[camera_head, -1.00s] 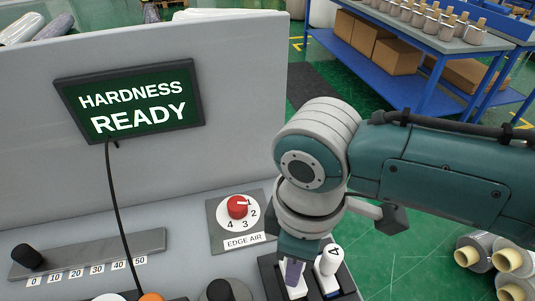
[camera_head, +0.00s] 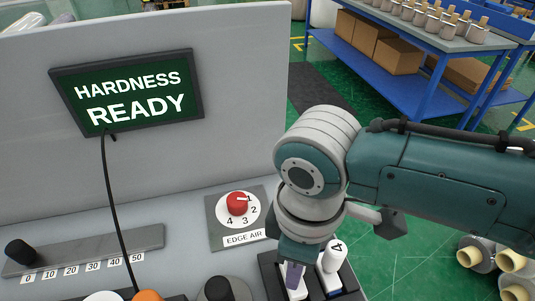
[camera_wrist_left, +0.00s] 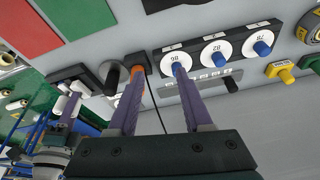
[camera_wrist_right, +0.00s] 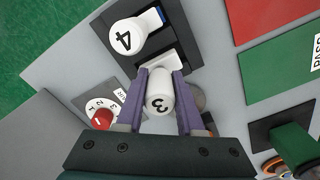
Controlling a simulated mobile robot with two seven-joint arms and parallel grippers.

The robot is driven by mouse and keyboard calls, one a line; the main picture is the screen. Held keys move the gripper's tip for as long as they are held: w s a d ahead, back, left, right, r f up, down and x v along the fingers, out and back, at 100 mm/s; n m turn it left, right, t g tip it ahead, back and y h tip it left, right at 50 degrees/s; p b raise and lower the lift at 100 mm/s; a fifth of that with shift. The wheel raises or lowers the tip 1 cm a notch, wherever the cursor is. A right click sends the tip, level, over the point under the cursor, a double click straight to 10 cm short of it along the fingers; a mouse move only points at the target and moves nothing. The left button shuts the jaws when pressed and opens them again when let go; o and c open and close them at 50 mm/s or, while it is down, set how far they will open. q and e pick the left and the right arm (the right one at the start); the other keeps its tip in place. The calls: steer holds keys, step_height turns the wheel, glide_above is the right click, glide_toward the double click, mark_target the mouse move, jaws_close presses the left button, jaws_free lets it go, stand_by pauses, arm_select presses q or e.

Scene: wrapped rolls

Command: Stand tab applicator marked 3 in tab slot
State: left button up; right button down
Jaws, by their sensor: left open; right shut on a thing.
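The white tab applicator marked 3 (camera_wrist_right: 160,103) is between the purple fingers of my right gripper (camera_wrist_right: 160,98), which is shut on it. In the head view my right gripper (camera_head: 292,272) points down over the left part of the black tab rack (camera_head: 268,262). The applicator marked 4 (camera_head: 334,256) stands in the rack, to the right of the gripper; it also shows in the right wrist view (camera_wrist_right: 127,37). How deep applicator 3 sits in its slot is hidden. My left gripper (camera_wrist_left: 157,72) is open and empty, seen only in the left wrist view.
The red EDGE AIR dial (camera_head: 237,204) is left of my right arm, behind the rack. A black knob (camera_head: 218,290) stands close left of the rack. A HARDNESS READY screen (camera_head: 130,92) hangs behind. Dials with blue knobs (camera_wrist_left: 214,56) lie ahead of my left gripper.

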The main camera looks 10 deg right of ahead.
steer(key=shift+f+b, duration=0.7)
steer(key=shift+f, duration=0.3)
steer(key=shift+c, duration=2.3)
jaws_free()
step_height(320, 180, up, 9)
steer(key=shift+r+p, duration=0.1)
steer(key=shift+p, duration=1.1)
steer(key=shift+r, duration=0.4)
